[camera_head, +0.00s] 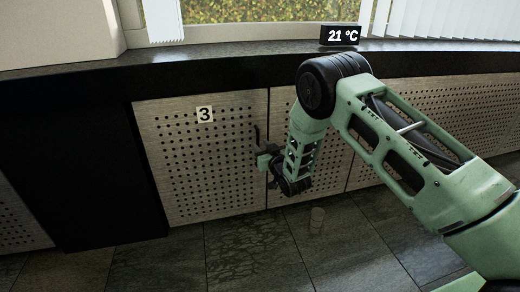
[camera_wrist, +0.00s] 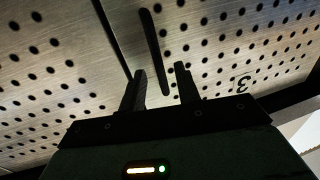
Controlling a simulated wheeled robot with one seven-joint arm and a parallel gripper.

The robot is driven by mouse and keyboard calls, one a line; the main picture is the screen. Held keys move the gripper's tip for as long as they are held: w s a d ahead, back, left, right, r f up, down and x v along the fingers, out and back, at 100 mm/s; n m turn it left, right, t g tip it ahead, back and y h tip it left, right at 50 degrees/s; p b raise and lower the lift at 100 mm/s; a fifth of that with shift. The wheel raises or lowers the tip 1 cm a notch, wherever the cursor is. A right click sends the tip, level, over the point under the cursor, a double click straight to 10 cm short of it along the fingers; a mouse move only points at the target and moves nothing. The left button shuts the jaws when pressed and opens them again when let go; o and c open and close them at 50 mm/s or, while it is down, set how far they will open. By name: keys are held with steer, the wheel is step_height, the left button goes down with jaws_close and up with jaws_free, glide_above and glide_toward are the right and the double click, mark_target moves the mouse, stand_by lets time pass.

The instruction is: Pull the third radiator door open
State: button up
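The third radiator door (camera_head: 200,165) is a perforated metal panel with a white "3" label (camera_head: 205,114), under the dark sill. It looks closed, level with the panel to its right. Its dark vertical handle (camera_head: 257,136) is near its right edge. In the wrist view the door (camera_wrist: 230,35) shows the "3" on the right, and the handle (camera_wrist: 153,45) is a dark bar. My gripper (camera_head: 264,160) is at the handle's lower part. In the wrist view my gripper (camera_wrist: 160,80) has its two fingers apart, with the handle's end between or just beyond them; contact cannot be told.
A dark sill (camera_head: 220,72) runs above the doors, with a "21 °C" display (camera_head: 340,35) on it. More perforated panels (camera_head: 440,110) continue right. A black recess (camera_head: 75,160) lies left of the door.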

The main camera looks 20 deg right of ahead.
steer(key=shift+w+a, duration=0.15)
steer(key=shift+w, duration=0.75)
steer(key=shift+c, duration=0.2)
steer(key=shift+s, duration=0.1)
jaws_close()
